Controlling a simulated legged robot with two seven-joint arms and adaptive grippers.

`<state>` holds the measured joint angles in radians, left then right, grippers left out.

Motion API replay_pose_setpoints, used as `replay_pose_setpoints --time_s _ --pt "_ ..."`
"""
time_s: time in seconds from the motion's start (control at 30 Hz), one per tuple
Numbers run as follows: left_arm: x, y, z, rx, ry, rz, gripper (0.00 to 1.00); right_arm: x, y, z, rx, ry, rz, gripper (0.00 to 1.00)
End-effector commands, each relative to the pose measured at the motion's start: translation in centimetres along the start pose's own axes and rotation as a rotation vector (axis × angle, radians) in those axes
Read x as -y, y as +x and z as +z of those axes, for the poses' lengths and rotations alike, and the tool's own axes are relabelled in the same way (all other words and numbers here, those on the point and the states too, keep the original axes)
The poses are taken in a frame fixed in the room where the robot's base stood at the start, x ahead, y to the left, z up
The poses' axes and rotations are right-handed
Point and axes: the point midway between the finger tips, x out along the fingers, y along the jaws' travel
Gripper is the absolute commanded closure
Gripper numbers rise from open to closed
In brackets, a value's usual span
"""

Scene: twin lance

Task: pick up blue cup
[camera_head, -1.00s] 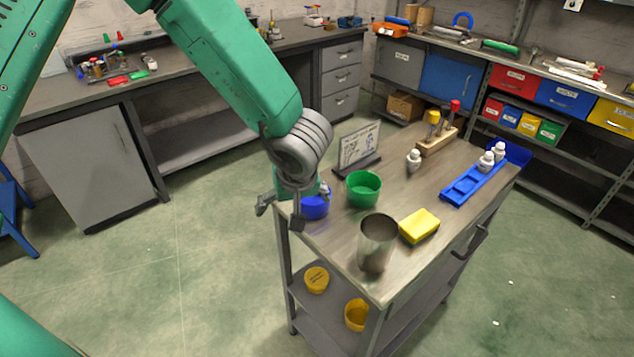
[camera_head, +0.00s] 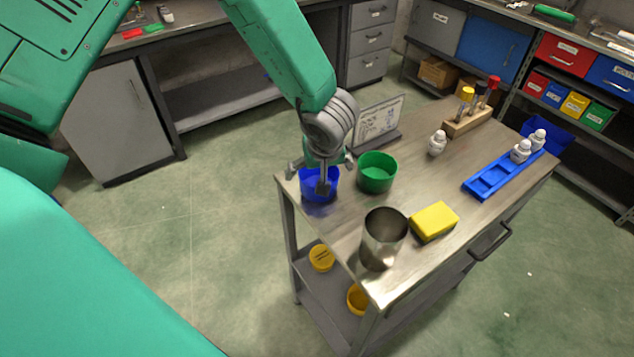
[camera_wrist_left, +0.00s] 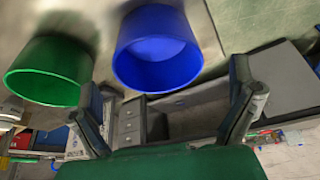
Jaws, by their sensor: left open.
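The blue cup (camera_head: 312,192) stands near the left corner of the cart's top. My left gripper (camera_head: 320,174) is open right at it, with a finger in front of part of the cup. In the left wrist view the blue cup (camera_wrist_left: 150,55) sits between and beyond the two spread fingers of the left gripper (camera_wrist_left: 165,85), which hold nothing. Its mouth faces the camera. I cannot tell whether a finger touches it. My right gripper is not in view.
A green cup (camera_head: 377,178) stands close to the right of the blue cup. A metal beaker (camera_head: 382,240), a yellow sponge (camera_head: 434,221), a blue tray (camera_head: 490,180), a white bottle (camera_head: 437,143) and a sign (camera_head: 380,120) are also on the cart (camera_head: 415,185).

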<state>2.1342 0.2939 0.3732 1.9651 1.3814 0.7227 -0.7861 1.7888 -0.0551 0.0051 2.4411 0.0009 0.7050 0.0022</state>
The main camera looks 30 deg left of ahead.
Motion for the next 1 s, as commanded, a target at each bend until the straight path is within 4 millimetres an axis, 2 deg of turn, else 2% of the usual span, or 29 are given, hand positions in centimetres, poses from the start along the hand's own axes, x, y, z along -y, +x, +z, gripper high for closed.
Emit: replay_pose_setpoints --time_s 0.17,0.4,0.7,0.73,0.83,0.87,1.0 --pt "-0.1 1.2 0.2 -0.002 0.0 -0.003 0.0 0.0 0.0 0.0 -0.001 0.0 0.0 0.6" --pt "0.3 4.9 -0.1 0.0 0.0 -0.002 0.0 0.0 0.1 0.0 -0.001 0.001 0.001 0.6" --pt "0.4 5.4 -0.2 0.0 0.0 0.002 0.0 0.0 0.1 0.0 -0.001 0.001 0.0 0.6" --pt "0.3 5.4 -0.2 -0.001 0.0 0.001 0.07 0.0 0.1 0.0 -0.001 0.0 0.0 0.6" --pt "0.3 5.4 -0.2 -0.001 0.001 0.001 0.42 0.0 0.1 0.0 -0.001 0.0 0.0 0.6" --pt "0.2 5.4 -0.2 -0.001 0.001 0.001 0.46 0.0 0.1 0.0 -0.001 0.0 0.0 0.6" --pt "0.1 5.3 -0.1 -0.003 0.002 -0.001 0.48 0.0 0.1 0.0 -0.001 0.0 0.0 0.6"
